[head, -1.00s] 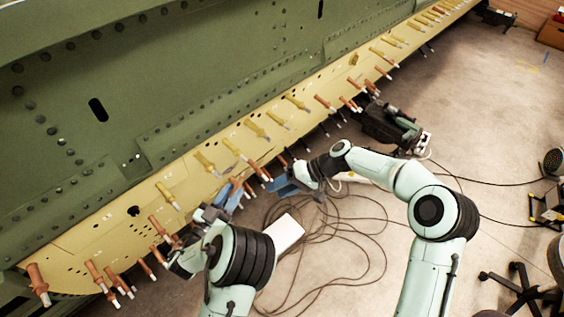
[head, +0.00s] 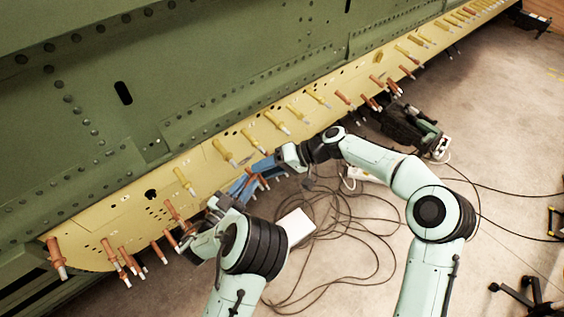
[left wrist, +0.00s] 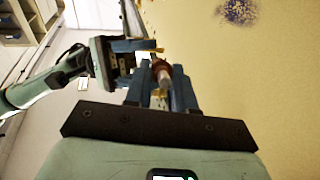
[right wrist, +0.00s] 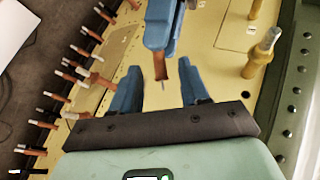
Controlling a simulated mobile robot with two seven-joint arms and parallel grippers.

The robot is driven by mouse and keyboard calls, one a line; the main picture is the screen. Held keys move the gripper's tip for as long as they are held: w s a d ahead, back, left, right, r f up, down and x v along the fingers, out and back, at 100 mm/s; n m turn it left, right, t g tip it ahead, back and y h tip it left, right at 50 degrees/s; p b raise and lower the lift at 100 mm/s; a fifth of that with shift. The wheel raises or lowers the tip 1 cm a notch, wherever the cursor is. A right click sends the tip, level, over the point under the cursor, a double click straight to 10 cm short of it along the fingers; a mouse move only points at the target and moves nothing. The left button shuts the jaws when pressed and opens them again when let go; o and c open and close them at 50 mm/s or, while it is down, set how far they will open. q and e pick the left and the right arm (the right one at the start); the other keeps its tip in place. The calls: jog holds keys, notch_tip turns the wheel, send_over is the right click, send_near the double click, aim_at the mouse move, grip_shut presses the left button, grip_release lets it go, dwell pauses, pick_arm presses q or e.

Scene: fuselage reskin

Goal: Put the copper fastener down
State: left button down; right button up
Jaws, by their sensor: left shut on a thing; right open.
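The copper fastener (right wrist: 160,70) is held in the blue fingers of my left gripper (right wrist: 165,25), its thin pin end sticking out in the right wrist view. In the left wrist view the fastener (left wrist: 163,73) shows between the fingers of my left gripper (left wrist: 161,92), close to the yellow panel. In the head view my left gripper (head: 238,188) is by the panel's lower edge. My right gripper (right wrist: 160,92) is open and empty, its fingers on either side of and just short of the fastener. In the head view my right gripper (head: 266,166) is beside the left one.
The yellow skin strip (head: 150,194) carries several copper and brass-coloured fasteners along its length, with a green fuselage panel (head: 230,60) above. Cables (head: 345,250), a white box (head: 296,226) and a dark machine (head: 405,125) lie on the floor below.

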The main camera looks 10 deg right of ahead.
jog(key=shift+x, duration=1.05)
grip_shut()
jog(key=shift+d+f, duration=0.1)
pick_arm(q)
jog(key=c, duration=0.9)
grip_release()
jog(key=shift+r, duration=0.1)
jog(key=shift+o, duration=0.2)
